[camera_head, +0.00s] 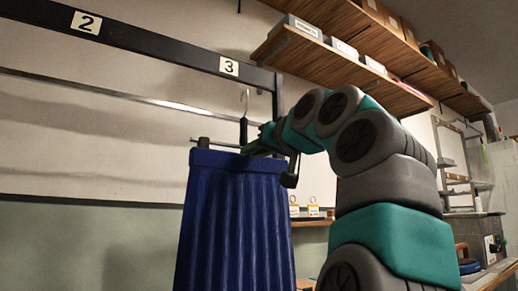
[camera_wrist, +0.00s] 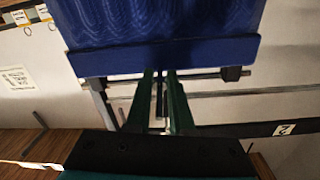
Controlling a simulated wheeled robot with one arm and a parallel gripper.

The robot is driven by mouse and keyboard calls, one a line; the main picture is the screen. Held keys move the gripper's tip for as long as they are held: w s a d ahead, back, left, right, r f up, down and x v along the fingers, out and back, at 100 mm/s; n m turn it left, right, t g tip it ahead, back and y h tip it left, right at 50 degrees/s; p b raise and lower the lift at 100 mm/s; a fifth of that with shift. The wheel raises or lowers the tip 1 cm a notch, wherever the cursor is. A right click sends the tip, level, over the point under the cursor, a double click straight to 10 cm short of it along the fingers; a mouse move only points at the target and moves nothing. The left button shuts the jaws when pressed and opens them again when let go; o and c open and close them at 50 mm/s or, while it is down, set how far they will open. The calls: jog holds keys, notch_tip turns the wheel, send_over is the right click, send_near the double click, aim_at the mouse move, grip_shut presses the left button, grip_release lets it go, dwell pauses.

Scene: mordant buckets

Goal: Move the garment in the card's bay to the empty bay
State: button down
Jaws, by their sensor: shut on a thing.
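A dark blue pleated garment (camera_head: 235,225) hangs from a hanger with a metal bar (camera_head: 216,144), a dark neck (camera_head: 243,131) and a thin hook (camera_head: 244,98). My gripper (camera_head: 262,145) is shut on the hanger, above the garment. In the wrist view my gripper's green fingers (camera_wrist: 162,85) close around the hanger's dark neck, with the garment's blue top band (camera_wrist: 165,56) just beyond. Whether the hook touches the rail (camera_head: 140,97) is hard to tell. Bay plates 2 (camera_head: 86,22) and 3 (camera_head: 229,68) are on the dark top beam. The bay under plate 2 looks empty.
A wooden shelf (camera_head: 350,72) with labelled boxes juts out at upper right, above my arm. Small tagged items (camera_head: 304,211) stand on a lower ledge behind the garment. A pale card with unreadable print (camera_wrist: 17,78) shows in the wrist view. Free room lies left of the garment.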

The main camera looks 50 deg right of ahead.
jog(key=f+x, duration=0.2)
jog(key=x, duration=0.8)
jog(key=shift+w+a, duration=0.2)
jog(key=shift+w, duration=0.1)
dwell(0.6)
jog(key=shift+f, duration=0.1)
jog(key=c, duration=0.7)
grip_release()
jog(key=shift+s, duration=0.1)
